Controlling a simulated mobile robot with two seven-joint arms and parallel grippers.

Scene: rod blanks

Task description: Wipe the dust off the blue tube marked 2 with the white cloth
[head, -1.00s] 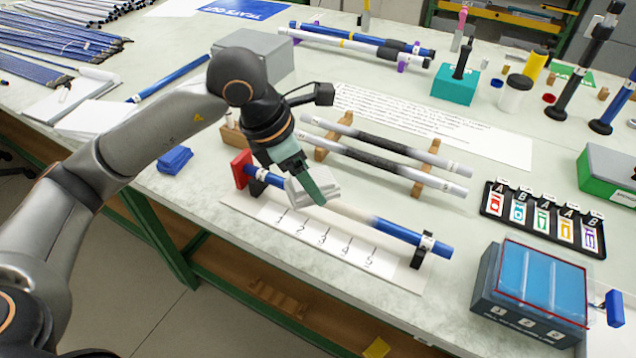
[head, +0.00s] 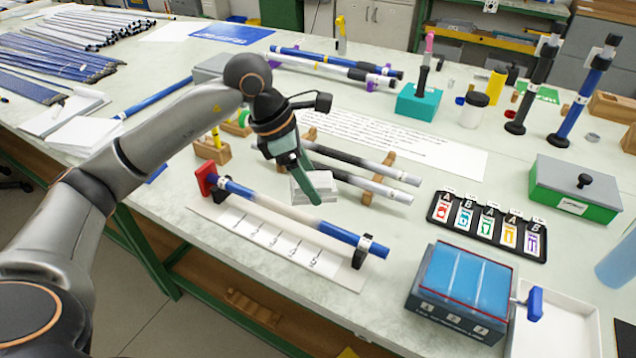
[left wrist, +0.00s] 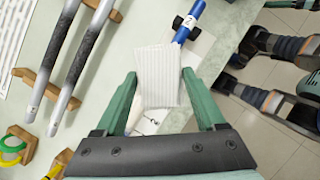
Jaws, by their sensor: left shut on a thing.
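The blue tube (head: 340,234) lies in black holders on a white board (head: 262,237) with numbered marks. Its right end bears a white label, which reads 2 in the left wrist view (left wrist: 190,22). Its middle is a pale beige-white stretch between blue ends. My left gripper (head: 312,180) is shut on the folded white cloth (head: 302,190). In the head view the cloth appears apart from the tube, just beyond its line. In the left wrist view the ribbed cloth (left wrist: 158,75) covers part of the tube. Contact cannot be told.
Two grey rods (head: 350,182) with dark middles lie on wooden rests behind the cloth. A red block (head: 206,179) stands at the tube's left end. A blue box (head: 462,290) with numbered fronts and a card rack (head: 487,226) stand at right.

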